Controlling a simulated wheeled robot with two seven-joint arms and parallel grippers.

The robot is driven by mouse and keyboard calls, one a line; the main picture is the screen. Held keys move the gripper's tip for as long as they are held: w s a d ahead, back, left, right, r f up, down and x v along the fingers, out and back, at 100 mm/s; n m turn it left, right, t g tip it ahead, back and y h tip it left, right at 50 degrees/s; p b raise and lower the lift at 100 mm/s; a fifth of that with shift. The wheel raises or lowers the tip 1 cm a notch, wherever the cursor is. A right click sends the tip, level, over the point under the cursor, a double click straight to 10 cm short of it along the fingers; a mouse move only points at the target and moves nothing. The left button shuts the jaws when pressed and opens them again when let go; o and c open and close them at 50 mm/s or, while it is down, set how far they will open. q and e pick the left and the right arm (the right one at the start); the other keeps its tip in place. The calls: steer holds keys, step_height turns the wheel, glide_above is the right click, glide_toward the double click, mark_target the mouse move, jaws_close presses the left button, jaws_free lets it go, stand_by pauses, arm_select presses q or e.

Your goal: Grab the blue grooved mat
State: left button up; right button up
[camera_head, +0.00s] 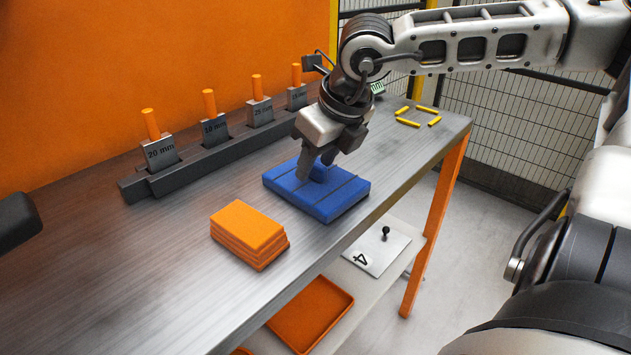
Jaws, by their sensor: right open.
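The blue grooved mat (340,201) lies flat on the metal worktop, near its front edge. It is a thick blue block with grooves across its top. A raised blue part (319,174) stands up near its middle. My right gripper (316,171) comes down from above, over the mat. Its jaws are open, with the two fingers on either side of the raised part and their tips at or just above the mat's top. I cannot tell whether they touch it. The gripper hides part of the mat's far side. My left gripper does not show clearly.
A stack of orange plates (248,226) sits left of the mat. Behind, a dark rack (190,163) holds several labelled gauges with orange handles. Yellow sticks (418,116) lie at the far right end. A lower shelf holds an orange tray (311,313) and a white plate (377,248).

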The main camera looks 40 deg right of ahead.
jaws_close()
steer(key=shift+r, duration=0.15)
